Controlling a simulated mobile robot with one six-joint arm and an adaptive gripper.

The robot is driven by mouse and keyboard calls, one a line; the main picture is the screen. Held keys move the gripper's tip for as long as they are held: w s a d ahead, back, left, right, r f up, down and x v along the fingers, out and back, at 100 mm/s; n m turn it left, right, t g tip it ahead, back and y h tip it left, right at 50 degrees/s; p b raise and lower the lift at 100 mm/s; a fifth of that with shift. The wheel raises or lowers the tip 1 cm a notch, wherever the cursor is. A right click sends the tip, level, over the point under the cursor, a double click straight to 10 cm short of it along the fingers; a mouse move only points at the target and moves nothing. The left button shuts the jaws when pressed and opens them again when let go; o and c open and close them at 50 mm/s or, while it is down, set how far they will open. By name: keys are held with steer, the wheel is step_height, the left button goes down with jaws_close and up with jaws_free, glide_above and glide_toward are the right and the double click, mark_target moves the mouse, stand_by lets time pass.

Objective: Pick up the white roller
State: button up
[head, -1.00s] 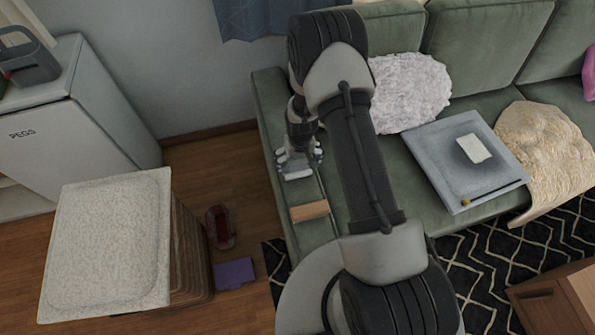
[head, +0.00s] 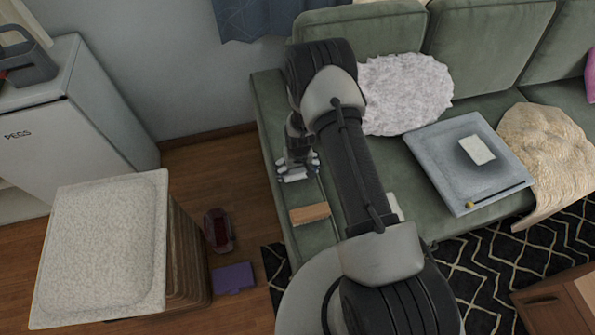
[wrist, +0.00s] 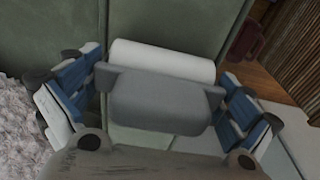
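The white roller (wrist: 165,60) lies across the middle of the wrist view on the green sofa arm. A grey, rounded piece (wrist: 160,100) sits directly against it; I cannot tell whether they are one object. My gripper (wrist: 158,92) is open, with blue-and-grey fingers to the left and right of the roller and grey piece, apart from both. In the head view my gripper (head: 298,168) is low over the left sofa arm, and the roller is mostly hidden beneath it.
A wooden block (head: 310,213) lies on the sofa arm near my gripper. A fluffy white cushion (head: 405,93) and a grey tray (head: 435,150) are on the sofa (head: 480,45). A white-topped stand (head: 105,250), a red object (head: 218,230) and a purple object (head: 233,278) are at left.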

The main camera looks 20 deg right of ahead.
steer(key=c, duration=0.9)
steer(key=shift+r, duration=0.1)
step_height(320, 180, up, 20)
steer(key=p, duration=0.5)
